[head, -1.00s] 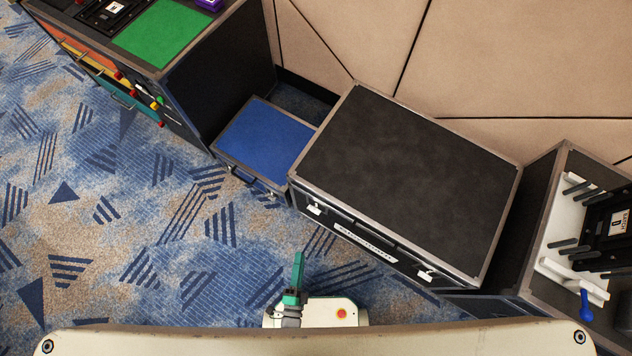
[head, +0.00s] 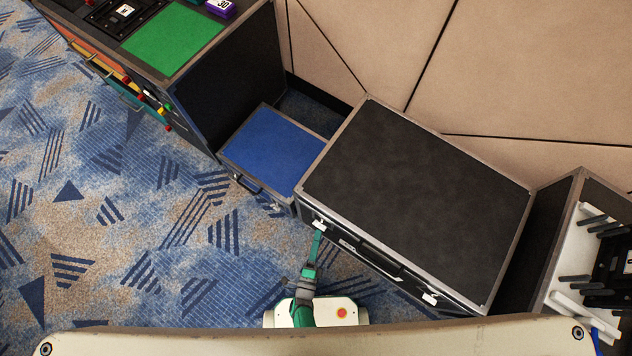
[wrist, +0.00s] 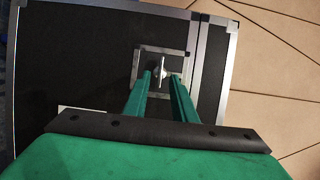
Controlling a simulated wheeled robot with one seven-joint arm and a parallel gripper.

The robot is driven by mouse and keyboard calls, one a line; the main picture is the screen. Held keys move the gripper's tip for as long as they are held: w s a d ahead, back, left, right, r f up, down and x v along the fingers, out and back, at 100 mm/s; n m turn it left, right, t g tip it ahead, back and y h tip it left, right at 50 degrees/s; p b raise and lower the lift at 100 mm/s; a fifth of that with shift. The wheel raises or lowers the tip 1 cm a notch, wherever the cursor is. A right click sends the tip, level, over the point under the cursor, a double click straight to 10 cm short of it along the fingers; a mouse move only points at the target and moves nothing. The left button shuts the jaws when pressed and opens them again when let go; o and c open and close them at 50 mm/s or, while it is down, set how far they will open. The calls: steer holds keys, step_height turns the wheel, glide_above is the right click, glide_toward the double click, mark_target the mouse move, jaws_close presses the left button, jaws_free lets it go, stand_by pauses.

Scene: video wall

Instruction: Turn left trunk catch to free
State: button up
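The black trunk (head: 415,190) with metal edging stands against the wall, lid shut. Its left catch (head: 320,225) is on the front face near the left end, partly hidden by my gripper in the head view. In the wrist view the catch is a small silver turn-piece (wrist: 160,67) in a square metal plate (wrist: 184,57). My green gripper (wrist: 161,76) is open, its two fingertips apart on either side of the turn-piece; I cannot tell whether they touch it. In the head view my gripper (head: 318,235) is at the trunk's front. The right catch (head: 430,299) is clear.
A low blue-topped case (head: 268,150) stands left of the trunk. Beyond it is a dark cabinet with a green mat (head: 172,38). A case with a white rack (head: 572,255) is close on the right. Carpet in front is free.

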mark_target(320, 224)
steer(key=shift+a+x, duration=0.2)
steer(key=shift+x, duration=1.5)
